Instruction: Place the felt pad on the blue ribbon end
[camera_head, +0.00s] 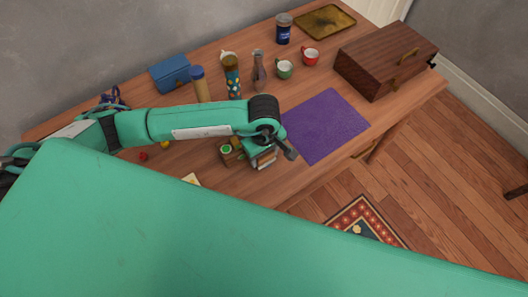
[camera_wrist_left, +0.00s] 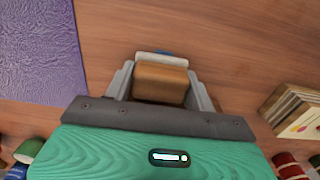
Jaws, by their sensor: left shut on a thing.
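My left gripper (camera_head: 264,160) is over the table just left of the purple mat. In the left wrist view, its two fingers (camera_wrist_left: 163,88) are shut on a brown block (camera_wrist_left: 161,80). I cannot tell whether the block is the felt pad or whether the blue patch is the ribbon end. I cannot tell whether the block touches the table. My right gripper is not in view.
A purple mat (camera_head: 325,125) lies right of the gripper. A small wooden holder (camera_head: 232,158) stands close on its left. A green mug (camera_head: 284,69), red mug (camera_head: 310,57), bottles and a brown chest (camera_head: 385,62) stand behind. My green body hides the near table.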

